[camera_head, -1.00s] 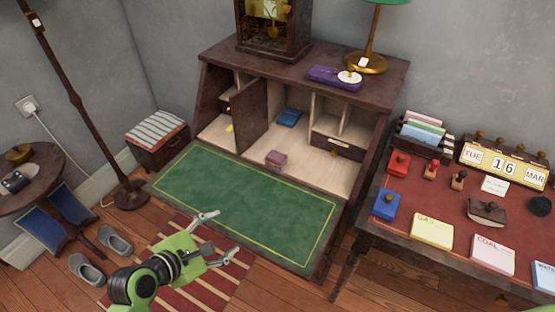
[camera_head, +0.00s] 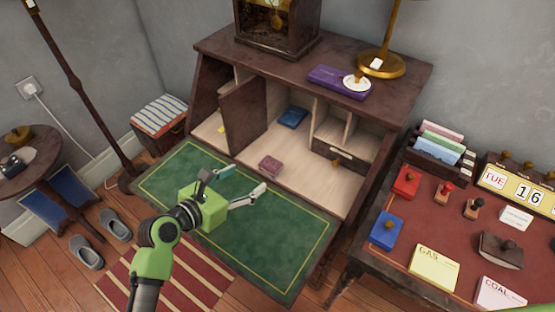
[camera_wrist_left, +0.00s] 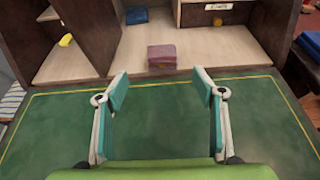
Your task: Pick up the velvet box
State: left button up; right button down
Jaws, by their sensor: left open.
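A small dark-pink box (camera_head: 270,166), which looks like the velvet box, sits on the pale floor of the desk's open compartment, near its front edge. In the left wrist view the box (camera_wrist_left: 162,56) is ahead of the fingers, roughly centred between them. My left gripper (camera_head: 243,181) is open and empty above the green writing surface (camera_head: 290,235), a short way in front of the box and apart from it. Its fingers also show spread in the left wrist view (camera_wrist_left: 160,90). My right gripper is not in view.
A blue item (camera_head: 292,117) lies deeper in the compartment. A dark upright panel (camera_head: 246,115) stands left of the box, and a small drawer (camera_head: 340,160) is to the right. A purple case (camera_head: 338,83) lies on the desk top. The green surface before the box is clear.

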aim_at(268, 166)
pick_arm(q)
jog(key=x, duration=0.6)
jog(key=shift+w+d+f+b, duration=0.2)
jog(key=shift+w+d+b, duration=0.05)
jog(key=shift+b, duration=0.05)
jog(key=shift+w+d+f, duration=0.2)
jog(key=shift+w+d, duration=0.15)
jog(key=shift+w, duration=0.05)
jog(key=x, duration=0.3)
jog(key=shift+w+d, duration=0.15)
jog(key=shift+d, duration=0.15)
jog(key=shift+w+d+f, duration=0.25)
jog(key=shift+w+d, duration=0.05)
jog(key=shift+w, duration=0.05)
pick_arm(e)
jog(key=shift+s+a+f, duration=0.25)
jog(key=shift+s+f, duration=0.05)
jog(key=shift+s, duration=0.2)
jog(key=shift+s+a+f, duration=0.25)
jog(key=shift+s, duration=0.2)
pick_arm(q)
jog(key=c, duration=1.2)
